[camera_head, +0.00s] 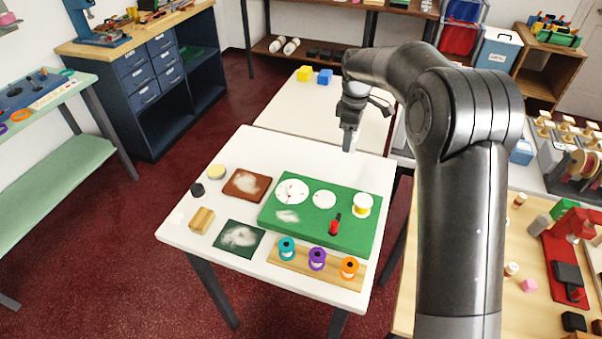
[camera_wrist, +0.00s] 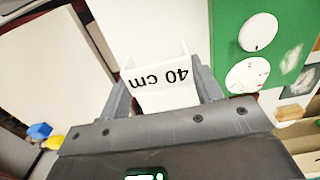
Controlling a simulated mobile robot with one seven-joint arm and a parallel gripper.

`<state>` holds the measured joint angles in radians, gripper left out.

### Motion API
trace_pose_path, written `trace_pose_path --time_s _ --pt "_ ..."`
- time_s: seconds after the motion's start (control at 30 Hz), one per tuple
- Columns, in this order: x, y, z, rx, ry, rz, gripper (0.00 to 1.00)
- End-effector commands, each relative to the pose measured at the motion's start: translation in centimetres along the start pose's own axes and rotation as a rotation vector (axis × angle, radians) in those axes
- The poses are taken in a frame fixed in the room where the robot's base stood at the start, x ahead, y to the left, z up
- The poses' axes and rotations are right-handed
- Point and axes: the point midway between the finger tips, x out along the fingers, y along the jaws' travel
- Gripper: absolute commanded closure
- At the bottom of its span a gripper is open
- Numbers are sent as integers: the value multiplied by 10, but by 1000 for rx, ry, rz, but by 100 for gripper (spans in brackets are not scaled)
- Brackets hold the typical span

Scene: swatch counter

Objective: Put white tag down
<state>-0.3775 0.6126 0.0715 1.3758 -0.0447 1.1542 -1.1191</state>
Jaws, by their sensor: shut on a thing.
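My gripper (camera_head: 350,128) hangs above the far right part of the white table (camera_head: 228,236) in the head view. It is shut on the white tag (camera_head: 349,145), whose lower end shows below the fingers. In the wrist view the white tag (camera_wrist: 160,82) sits between the two fingers of my gripper (camera_wrist: 163,92) and carries the black print "40 cm", upside down. The tag appears held above the table; the exact gap to the surface cannot be told.
A wooden rack (camera_head: 290,267) holds coloured spools. Yellow (camera_head: 305,73) and blue (camera_head: 325,76) blocks stand on the table behind. The white table's far strip looks clear.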

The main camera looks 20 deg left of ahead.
Motion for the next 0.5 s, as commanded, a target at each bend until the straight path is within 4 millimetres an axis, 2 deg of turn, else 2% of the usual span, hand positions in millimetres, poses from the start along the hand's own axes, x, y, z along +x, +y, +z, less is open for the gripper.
trace_pose_path --time_s 0.1,0.3,0.5 --pt "18 0 -29 -5 -1 -3 62" --pt "45 1 -72 -3 -2 -1 62" --pt "58 3 -96 1 0 0 62"
